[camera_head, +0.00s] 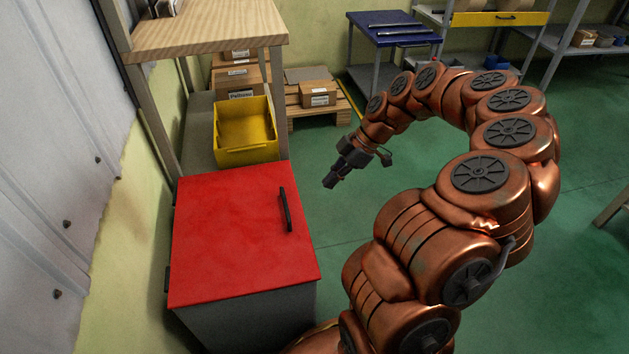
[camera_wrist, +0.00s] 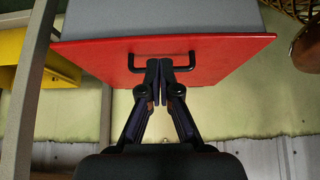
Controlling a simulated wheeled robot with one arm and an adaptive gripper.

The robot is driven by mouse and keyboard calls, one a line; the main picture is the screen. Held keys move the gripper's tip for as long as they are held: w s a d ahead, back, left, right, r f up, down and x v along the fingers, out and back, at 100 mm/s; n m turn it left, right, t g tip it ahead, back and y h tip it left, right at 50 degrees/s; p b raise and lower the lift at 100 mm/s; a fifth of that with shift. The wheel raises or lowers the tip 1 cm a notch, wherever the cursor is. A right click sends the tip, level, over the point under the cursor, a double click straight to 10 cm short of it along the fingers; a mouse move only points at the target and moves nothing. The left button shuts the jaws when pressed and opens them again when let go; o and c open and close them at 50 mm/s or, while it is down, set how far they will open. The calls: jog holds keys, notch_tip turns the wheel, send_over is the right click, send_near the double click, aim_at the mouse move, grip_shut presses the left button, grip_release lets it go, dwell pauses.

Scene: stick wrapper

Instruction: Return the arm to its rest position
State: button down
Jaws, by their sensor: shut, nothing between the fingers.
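My copper arm curves up and over from the lower right in the head view. My gripper (camera_head: 329,183) hangs at its end, to the right of a box with a red top and pointing down and left. In the wrist view my gripper (camera_wrist: 160,66) shows with both fingertips together and nothing between them. The fingertips overlap the black handle (camera_wrist: 162,55) of the red panel in that picture. The head view shows a gap between the gripper and this handle (camera_head: 285,209).
The red-topped box (camera_head: 230,235) stands against the left wall. Behind it are a yellow bin (camera_head: 245,150), cartons (camera_head: 318,94) on a pallet and a wooden-topped bench (camera_head: 205,30). A blue-topped table (camera_head: 392,35) stands at the back. Green floor right of the box is clear.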

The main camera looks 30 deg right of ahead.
jog(key=shift+s+d, duration=0.25)
jog(key=shift+d, duration=0.35)
